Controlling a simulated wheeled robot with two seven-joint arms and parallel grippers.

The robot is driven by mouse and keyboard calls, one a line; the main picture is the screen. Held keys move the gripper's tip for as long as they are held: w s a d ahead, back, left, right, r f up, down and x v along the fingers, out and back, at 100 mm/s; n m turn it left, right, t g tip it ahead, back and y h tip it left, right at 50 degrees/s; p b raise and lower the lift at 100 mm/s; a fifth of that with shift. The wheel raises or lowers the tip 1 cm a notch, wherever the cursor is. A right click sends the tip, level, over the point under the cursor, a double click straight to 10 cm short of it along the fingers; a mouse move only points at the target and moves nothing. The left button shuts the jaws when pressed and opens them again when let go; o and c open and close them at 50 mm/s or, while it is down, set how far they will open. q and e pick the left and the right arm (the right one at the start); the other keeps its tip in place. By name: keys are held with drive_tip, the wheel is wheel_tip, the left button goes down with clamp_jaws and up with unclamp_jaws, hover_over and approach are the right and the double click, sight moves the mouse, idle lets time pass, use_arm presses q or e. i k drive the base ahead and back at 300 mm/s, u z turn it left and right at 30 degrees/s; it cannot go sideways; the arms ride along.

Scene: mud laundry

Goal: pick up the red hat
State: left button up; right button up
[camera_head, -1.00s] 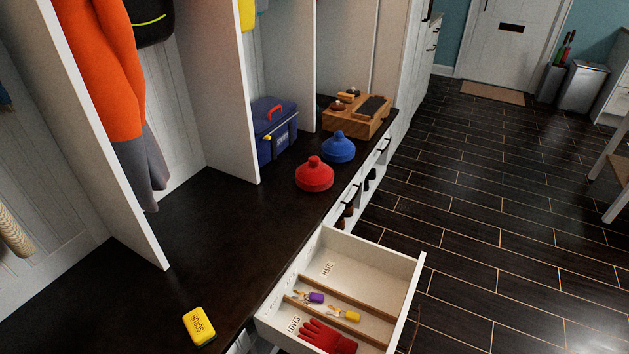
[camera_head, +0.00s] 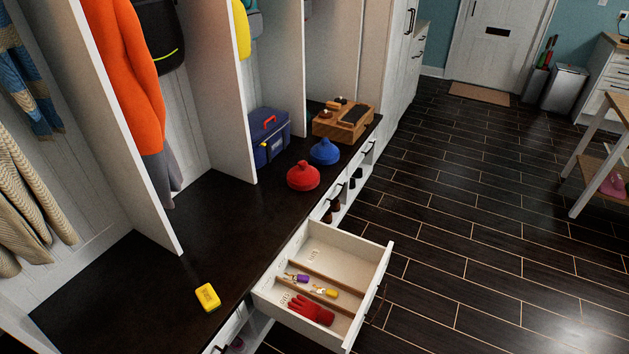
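The red hat (camera_head: 303,177) sits on the dark bench top (camera_head: 228,220), near its front edge. It is a rounded knit hat with a small knob on top. A similar blue hat (camera_head: 325,152) sits just behind it to the right. Neither of my grippers shows in the head view, so nothing is seen touching the red hat.
An open white drawer (camera_head: 378,272) sticks out below the bench, holding red gloves (camera_head: 311,309) and small tagged items. A yellow sponge-like block (camera_head: 208,297), a blue toolbox (camera_head: 270,137) and a wooden box (camera_head: 344,122) stand on the bench.

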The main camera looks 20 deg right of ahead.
sight(304, 176)
drive_tip(key=z, duration=2.25)
drive_tip(key=i, duration=3.9)
drive_tip(key=u, duration=1.65)
drive_tip(key=i, duration=1.4)
drive_tip(key=u, duration=3.4)
